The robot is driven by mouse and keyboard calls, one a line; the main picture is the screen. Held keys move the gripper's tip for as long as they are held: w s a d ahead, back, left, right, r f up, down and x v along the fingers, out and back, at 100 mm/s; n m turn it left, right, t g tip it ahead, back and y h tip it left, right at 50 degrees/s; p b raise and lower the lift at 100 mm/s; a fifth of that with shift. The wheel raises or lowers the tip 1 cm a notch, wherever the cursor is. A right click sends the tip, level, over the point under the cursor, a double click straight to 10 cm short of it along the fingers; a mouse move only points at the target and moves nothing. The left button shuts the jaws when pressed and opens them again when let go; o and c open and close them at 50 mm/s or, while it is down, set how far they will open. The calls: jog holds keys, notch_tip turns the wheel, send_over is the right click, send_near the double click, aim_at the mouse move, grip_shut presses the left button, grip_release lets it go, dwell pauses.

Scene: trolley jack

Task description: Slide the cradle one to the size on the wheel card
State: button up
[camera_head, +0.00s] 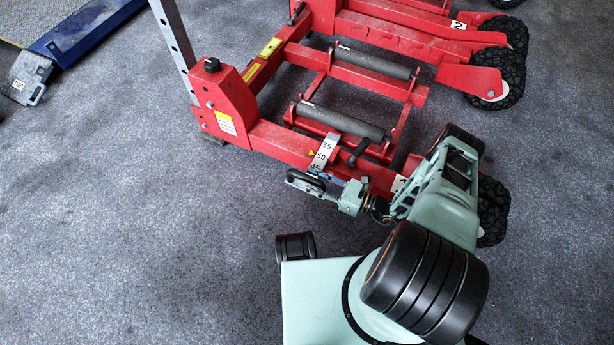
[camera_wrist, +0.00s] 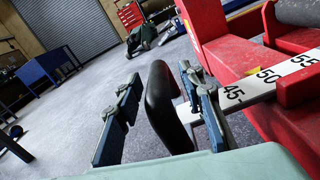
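Cradle one is a red roller frame with grey rollers (camera_head: 342,121), beside a white "1" tag (camera_head: 398,183). Its pale scale strip (camera_head: 323,152) shows 55, 50 and 45. A yellow arrow (camera_head: 311,153) on the red beam points at the strip close to 50. The strip also shows in the wrist view (camera_wrist: 268,78). A black handle (camera_wrist: 163,108) at the strip's near end stands between the blue fingers of my gripper (camera_head: 322,179). The right finger is close to the handle; a gap shows at the left finger. I cannot make out a wheel card.
A black lever (camera_head: 360,151) stands on the red beam right of the strip. A second cradle unit with a "2" tag (camera_head: 458,25) lies behind. A grey post (camera_head: 175,45) rises at the left.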

jog(key=v, duration=0.5)
jog(key=shift+s+d, duration=0.15)
jog(key=shift+d, duration=0.2)
